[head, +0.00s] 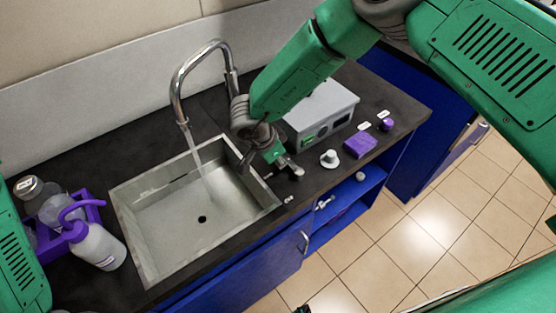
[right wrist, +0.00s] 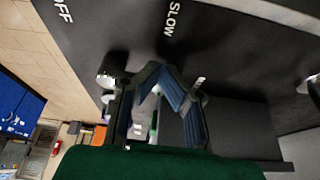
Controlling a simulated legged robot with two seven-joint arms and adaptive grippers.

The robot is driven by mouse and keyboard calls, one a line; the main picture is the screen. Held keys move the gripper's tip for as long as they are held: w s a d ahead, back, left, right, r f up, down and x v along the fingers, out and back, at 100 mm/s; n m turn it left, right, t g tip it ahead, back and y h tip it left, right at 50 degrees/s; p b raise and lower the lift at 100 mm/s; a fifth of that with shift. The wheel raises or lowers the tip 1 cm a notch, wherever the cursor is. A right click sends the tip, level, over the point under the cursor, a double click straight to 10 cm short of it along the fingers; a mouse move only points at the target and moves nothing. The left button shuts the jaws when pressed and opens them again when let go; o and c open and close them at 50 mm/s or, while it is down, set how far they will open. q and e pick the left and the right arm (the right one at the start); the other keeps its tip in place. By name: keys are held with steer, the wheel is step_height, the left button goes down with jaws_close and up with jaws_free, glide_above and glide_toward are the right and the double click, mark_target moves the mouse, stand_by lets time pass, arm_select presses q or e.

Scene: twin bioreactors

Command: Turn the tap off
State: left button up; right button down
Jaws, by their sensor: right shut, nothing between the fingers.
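The chrome tap (head: 178,85) arches over the steel sink (head: 146,248) in the head view, and a stream of water (head: 198,155) runs from its spout into the basin. My right gripper (head: 290,167) is low over the dark counter just right of the sink, shut and empty. Its fingers (right wrist: 163,76) come together in the right wrist view. A round metal part (right wrist: 107,78) is beside them, and smaller metal bits show behind; I cannot tell whether the fingers touch these. The dark surface there bears the words OFF (right wrist: 63,10) and SLOW (right wrist: 171,20). My left gripper is out of view.
A grey box (head: 325,108), a white knob-like piece (head: 330,159) and a purple block (head: 360,145) are on the counter to the right. A wash bottle (head: 98,246) and a purple rack (head: 48,248) stand left of the sink. An open blue shelf (head: 340,205) is below the counter.

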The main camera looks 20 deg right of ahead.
steer(key=v, duration=1.2)
steer(key=shift+a+f, duration=0.1)
steer(key=shift+a, duration=0.05)
